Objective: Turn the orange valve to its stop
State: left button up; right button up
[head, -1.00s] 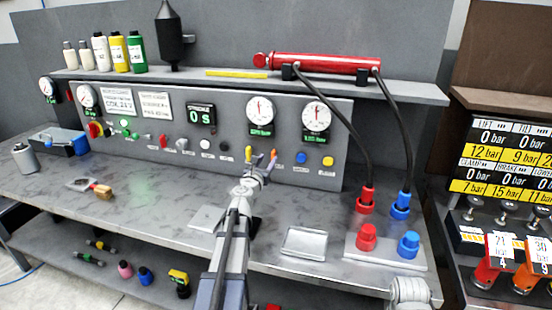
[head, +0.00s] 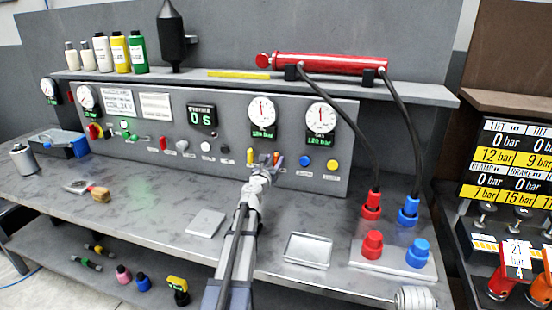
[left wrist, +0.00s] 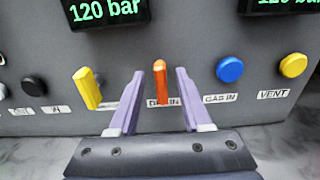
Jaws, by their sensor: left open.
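The orange valve (left wrist: 160,82) is an upright lever handle on the grey panel, above a partly covered label, in the left wrist view. My left gripper (left wrist: 158,78) is open, with one purple finger on each side of the orange handle and a visible gap to both. In the head view the left gripper (head: 264,165) is at the panel's lower edge, and the orange handle (head: 276,157) shows just at its fingertips. A yellow lever (left wrist: 88,88) stands to the left of the left finger. My right gripper is not clearly in view.
A blue button (left wrist: 230,69) and a yellow button (left wrist: 293,65) sit right of the valve. Two round gauges (head: 262,111) are above it. The bench (head: 150,215) has free room in front; a silver tray (head: 307,250) lies on the right.

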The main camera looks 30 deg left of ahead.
pick_arm(q)
jog(key=x, duration=0.3)
jog(key=shift+c, duration=0.4)
grip_shut()
jog(key=shift+s, duration=0.1)
